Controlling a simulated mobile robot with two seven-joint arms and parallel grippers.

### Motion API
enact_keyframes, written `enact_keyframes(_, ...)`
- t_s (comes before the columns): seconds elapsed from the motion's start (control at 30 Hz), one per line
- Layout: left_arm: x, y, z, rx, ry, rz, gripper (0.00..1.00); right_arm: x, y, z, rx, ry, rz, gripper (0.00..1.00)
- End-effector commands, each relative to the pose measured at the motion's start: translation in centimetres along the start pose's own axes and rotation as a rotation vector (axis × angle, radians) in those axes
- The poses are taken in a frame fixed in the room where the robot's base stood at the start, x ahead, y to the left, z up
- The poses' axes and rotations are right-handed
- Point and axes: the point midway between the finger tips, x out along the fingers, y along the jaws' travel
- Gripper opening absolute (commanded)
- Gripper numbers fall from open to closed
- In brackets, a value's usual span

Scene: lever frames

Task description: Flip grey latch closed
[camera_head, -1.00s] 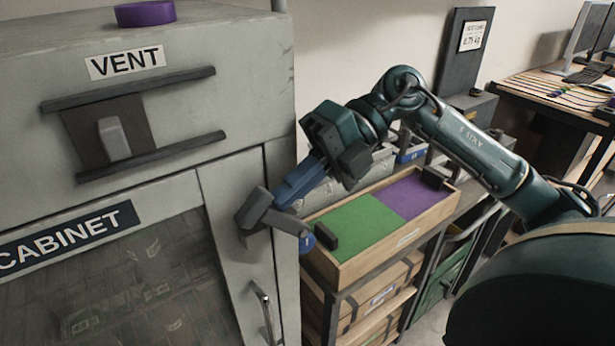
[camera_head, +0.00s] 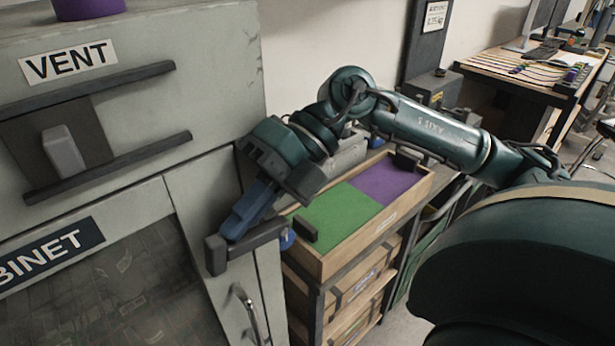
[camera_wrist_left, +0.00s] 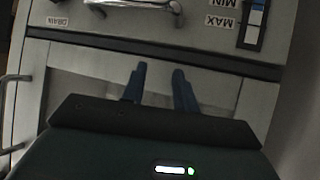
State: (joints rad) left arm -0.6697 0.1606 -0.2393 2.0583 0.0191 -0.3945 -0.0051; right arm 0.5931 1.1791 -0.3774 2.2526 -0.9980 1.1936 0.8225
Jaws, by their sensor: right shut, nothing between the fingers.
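The grey latch (camera_head: 262,237) is a dark bar with a block at its left end, at the right side of the cabinet front (camera_head: 226,292). Its bar lies roughly level, rising slightly to the right in the picture. My right gripper (camera_head: 236,228) is shut and empty, with its blue fingers at the latch, just above and against its left part. The fingertips partly hide the latch, and I cannot tell firm contact. My left gripper (camera_wrist_left: 158,88) shows in the left wrist view, its two blue fingers apart and empty, in front of a panel.
A vent slider (camera_head: 63,151) sits between two dark rails above. A metal door handle (camera_head: 246,312) is below the latch. A wooden tray with a green mat (camera_head: 338,217) stands close on the right. The wrist view shows a MIN/MAX gauge (camera_wrist_left: 254,22).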

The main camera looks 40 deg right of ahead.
Motion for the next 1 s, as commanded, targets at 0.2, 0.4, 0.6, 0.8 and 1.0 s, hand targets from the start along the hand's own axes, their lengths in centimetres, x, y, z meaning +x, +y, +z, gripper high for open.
enact_keyframes(0.2, -0.1, 0.1, -0.1, -0.001, 0.001, 0.002, 0.3, 0.4, 0.6, -0.3, -0.008, 0.007, 0.019, 0.0)
enact_keyframes(0.4, -0.1, 0.1, -0.1, 0.0, 0.002, 0.003, 0.3, 0.4, 0.6, -0.3, -0.009, 0.007, 0.02, 0.0)
enact_keyframes(0.6, 0.0, 0.1, -0.2, 0.001, 0.004, 0.002, 0.3, 0.4, 0.6, -0.3, -0.01, 0.006, 0.02, 0.0)
enact_keyframes(0.8, -0.5, 0.0, -1.0, 0.003, 0.0, 0.0, 0.3, -0.8, 1.7, 0.0, -0.01, 0.004, 0.019, 0.0)
enact_keyframes(1.0, -0.9, -1.0, -0.5, -0.005, -0.044, -0.028, 0.3, -3.8, 4.1, 0.7, -0.017, -0.003, 0.017, 0.0)
